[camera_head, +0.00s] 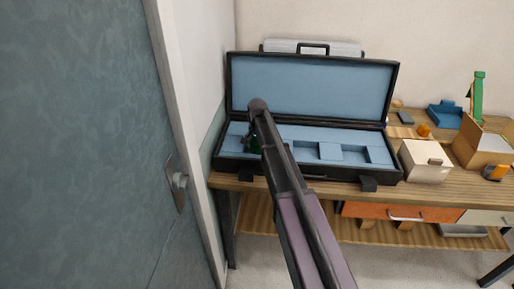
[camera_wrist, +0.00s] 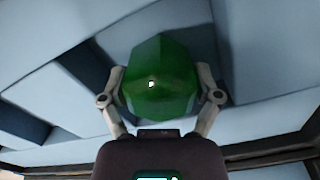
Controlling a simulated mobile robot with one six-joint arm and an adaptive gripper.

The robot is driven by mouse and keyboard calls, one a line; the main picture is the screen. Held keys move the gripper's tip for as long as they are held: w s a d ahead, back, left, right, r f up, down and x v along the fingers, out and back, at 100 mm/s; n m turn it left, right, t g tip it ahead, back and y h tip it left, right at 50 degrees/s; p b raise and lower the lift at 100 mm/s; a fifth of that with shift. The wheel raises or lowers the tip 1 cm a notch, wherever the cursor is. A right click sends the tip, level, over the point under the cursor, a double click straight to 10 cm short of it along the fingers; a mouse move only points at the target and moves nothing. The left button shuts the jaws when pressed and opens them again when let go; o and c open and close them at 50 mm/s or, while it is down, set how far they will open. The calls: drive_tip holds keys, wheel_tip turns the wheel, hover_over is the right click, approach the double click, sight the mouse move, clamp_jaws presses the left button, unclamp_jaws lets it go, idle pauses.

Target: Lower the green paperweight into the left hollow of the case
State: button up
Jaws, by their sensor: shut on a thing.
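The green paperweight (camera_wrist: 158,80) is a faceted, dark green, glassy lump in the wrist view. My gripper (camera_wrist: 161,92) is shut on it, with one finger on each side. In the head view a small green part of the paperweight (camera_head: 254,144) shows beside my arm, over the left part of the case. The case (camera_head: 228,166) is black with a blue foam lining and stands open on the bench. Its foam has several hollows; my arm hides part of it. I cannot tell whether the paperweight touches the foam.
The open lid (camera_head: 350,88) stands up behind the case. A white box (camera_head: 425,162) and an open cardboard box (camera_head: 483,145) stand to the right on the wooden bench (camera_head: 440,188). A door (camera_head: 80,140) and wall are close on the left.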

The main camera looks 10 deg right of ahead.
drive_tip(key=o, duration=1.1)
drive_tip(key=shift+r, duration=0.2)
wheel_tip(320, 180, up, 16)
drive_tip(key=p, duration=1.6)
drive_tip(key=s+f+n+b, duration=0.1)
drive_tip(key=s+n, duration=0.1)
drive_tip(key=s, duration=0.7)
drive_tip(key=s+f+n+b, duration=0.1)
drive_tip(key=s+n, duration=0.2)
drive_tip(key=s, duration=0.7)
drive_tip(key=s+f+n+b, duration=0.1)
drive_tip(key=s+n, duration=0.1)
drive_tip(key=s, duration=0.8)
drive_tip(key=shift+f+n, duration=0.4)
